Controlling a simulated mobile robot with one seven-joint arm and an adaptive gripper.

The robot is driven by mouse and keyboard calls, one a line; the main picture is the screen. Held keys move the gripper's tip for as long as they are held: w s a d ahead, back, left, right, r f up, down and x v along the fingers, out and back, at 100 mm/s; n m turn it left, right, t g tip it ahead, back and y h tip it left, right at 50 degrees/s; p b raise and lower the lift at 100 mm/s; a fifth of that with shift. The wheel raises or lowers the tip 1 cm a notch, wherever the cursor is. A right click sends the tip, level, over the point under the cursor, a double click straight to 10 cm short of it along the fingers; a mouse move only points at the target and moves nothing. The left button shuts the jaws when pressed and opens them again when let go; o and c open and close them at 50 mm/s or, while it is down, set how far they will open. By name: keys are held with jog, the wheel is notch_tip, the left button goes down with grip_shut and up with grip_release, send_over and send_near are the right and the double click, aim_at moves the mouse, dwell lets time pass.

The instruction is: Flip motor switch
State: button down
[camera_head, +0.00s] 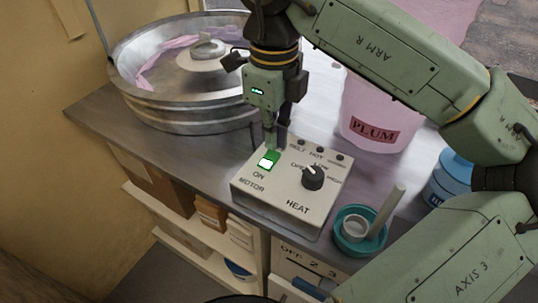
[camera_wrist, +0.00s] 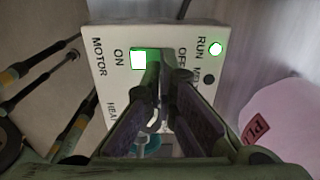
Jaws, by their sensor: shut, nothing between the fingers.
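The motor switch (camera_head: 268,161) is a green rocker on the pale control box (camera_head: 300,214), above the printed words ON and MOTOR. It glows bright at its ON end, also in the wrist view (camera_wrist: 138,60). My gripper (camera_head: 273,146) points down with its fingers together and empty, at the OFF end of the switch. In the wrist view the fingertips (camera_wrist: 160,63) cover that end, so I cannot tell whether they touch it. The RUN lamp (camera_wrist: 216,48) is lit green, and a lamp beside it is dark.
A black heat knob (camera_head: 312,178) stands right of the switch. A metal floss bowl (camera_head: 165,117) is behind at left. A pink PLUM tub (camera_head: 375,110) is behind at right. A teal cup (camera_head: 347,241) with a stick sits near the box's right edge.

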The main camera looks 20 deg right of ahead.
aim_at(272, 153)
jog(key=shift+f+b, duration=0.95)
jog(key=shift+f, duration=0.15)
dwell(0.7)
jog(key=shift+r+p, duration=2.3)
jog(key=shift+r, duration=1.25)
